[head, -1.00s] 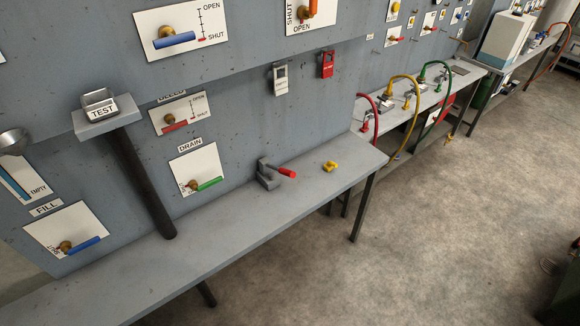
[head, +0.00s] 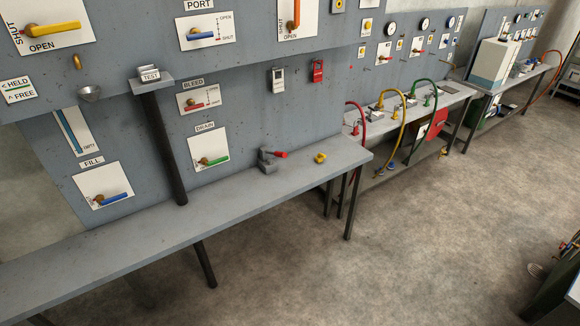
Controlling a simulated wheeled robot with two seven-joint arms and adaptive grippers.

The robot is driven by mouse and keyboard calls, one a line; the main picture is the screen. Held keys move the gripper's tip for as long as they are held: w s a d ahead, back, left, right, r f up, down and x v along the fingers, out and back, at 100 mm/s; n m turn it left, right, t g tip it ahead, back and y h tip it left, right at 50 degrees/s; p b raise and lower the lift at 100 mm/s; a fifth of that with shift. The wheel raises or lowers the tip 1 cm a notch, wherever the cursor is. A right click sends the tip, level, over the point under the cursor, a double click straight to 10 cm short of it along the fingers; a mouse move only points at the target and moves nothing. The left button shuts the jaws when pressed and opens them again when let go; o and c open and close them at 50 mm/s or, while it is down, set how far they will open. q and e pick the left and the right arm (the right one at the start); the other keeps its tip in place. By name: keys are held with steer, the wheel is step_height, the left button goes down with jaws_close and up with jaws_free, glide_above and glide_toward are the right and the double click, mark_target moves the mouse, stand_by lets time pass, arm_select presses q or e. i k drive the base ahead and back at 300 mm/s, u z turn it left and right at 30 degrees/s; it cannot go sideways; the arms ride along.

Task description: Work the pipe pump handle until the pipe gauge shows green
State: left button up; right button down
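A small grey device with a red handle (head: 277,155) stands on the near grey bench against the panel. Its handle points right. No label on it is readable, so I cannot tell whether it is the pipe pump. Round white gauges show on the far panel, one at its left (head: 391,28) and one further right (head: 424,23). They are too small to read, and I cannot tell which, if any, is the pipe gauge. Neither of my grippers is in view.
The near bench (head: 240,191) is mostly clear, with a small yellow part (head: 320,158) near its right end. A dark post (head: 166,145) carries the TEST shelf. Red, yellow and green hoses (head: 402,125) arch over the second bench. Open floor (head: 390,235) lies in front.

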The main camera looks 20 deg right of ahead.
mark_target(282, 155)
steer(key=k, duration=0.2)
steer(key=u, duration=0.75)
steer(key=i, duration=1.45)
steer(key=z, duration=0.75)
steer(key=i, duration=0.65)
steer(key=z, duration=0.65)
